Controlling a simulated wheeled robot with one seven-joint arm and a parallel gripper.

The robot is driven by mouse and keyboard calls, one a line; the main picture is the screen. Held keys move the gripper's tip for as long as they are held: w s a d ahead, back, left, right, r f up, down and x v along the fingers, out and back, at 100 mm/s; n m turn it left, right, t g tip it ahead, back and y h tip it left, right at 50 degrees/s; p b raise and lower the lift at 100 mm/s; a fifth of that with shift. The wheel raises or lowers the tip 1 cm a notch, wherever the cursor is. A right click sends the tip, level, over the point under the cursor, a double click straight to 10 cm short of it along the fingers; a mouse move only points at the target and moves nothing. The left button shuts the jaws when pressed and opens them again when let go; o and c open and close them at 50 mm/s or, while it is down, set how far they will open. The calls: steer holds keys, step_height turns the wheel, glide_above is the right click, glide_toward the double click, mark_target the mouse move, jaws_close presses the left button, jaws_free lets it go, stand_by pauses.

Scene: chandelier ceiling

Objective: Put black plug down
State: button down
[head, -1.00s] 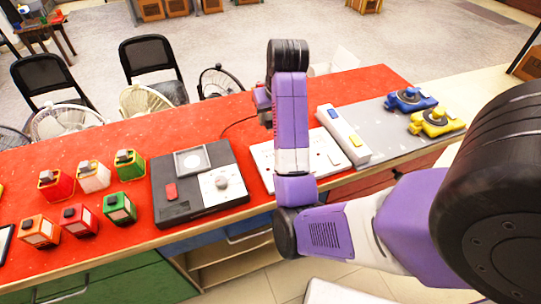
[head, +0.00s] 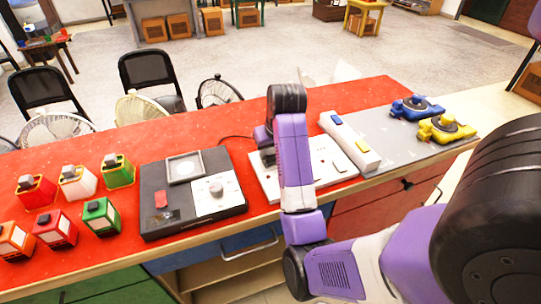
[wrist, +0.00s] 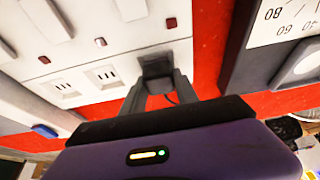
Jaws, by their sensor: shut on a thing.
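The black plug (wrist: 156,68) is between the two fingers of my gripper (wrist: 160,88) in the wrist view, with a dark cord trailing under it. The gripper is shut on it. The plug is over the edge of the white socket panel (wrist: 105,48), beside the red table surface; I cannot tell if it touches. In the head view the white socket panel (head: 328,164) lies on the red table (head: 240,124), partly hidden by my arm. The gripper is at the panel's left end, and my arm hides most of its fingers.
A black device with a dial (head: 190,192) stands just left of the panel. A white bar with blue and yellow buttons (head: 348,140) is to the right. Several coloured blocks (head: 76,182) are at the left. Yellow (head: 446,130) and blue (head: 416,107) devices stand on a grey mat.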

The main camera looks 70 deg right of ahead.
steer(key=shift+f, duration=0.3)
steer(key=shift+f, duration=0.1)
steer(key=c, duration=0.9)
jaws_free()
steer(key=shift+r, duration=0.4)
steer(key=shift+p+v, duration=4.75)
steer(key=shift+v, duration=1)
steer(key=shift+s+a+f, duration=0.15)
